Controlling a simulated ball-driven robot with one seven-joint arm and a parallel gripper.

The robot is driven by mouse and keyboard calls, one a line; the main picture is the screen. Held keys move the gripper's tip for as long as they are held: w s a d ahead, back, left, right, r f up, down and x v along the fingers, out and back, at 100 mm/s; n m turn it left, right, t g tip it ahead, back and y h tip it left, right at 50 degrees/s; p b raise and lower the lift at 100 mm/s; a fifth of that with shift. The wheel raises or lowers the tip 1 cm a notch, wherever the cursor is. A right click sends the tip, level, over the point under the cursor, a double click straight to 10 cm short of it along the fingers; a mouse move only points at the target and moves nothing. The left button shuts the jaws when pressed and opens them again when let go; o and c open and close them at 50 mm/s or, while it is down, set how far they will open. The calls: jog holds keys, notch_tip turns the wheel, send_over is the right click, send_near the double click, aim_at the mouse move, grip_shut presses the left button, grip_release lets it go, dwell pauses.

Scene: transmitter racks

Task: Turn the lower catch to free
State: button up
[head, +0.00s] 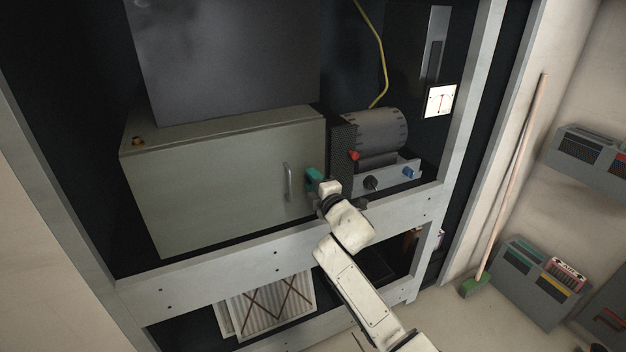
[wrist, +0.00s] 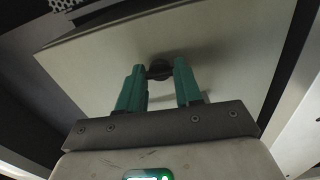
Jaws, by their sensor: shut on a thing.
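The lower catch (wrist: 160,67) is a small dark knob on the pale grey-green door (wrist: 215,50). My gripper (wrist: 158,74) has its two green fingers on either side of the catch, shut on it. In the head view my gripper (head: 314,178) is at the right edge of the cabinet door (head: 215,190), just right of its upright handle (head: 288,181). The catch is hidden there behind the fingers and wrist. I cannot tell from these frames how far the catch is turned.
To the right of the cabinet stand a ribbed drum (head: 380,130) and a bracket with a red knob (head: 354,155), a black knob (head: 371,183) and a blue knob (head: 408,173). The rack's pale crossbar (head: 225,275) runs below. A broom (head: 510,190) leans at right.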

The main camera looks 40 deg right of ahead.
jog(key=shift+f+n, duration=0.1)
jog(key=shift+n, duration=0.4)
jog(key=o, duration=1)
jog(key=shift+o, duration=0.2)
jog(key=p+v, duration=0.7)
jog(key=v, duration=0.3)
jog(key=shift+s, duration=0.4)
jog(key=shift+a, duration=0.15)
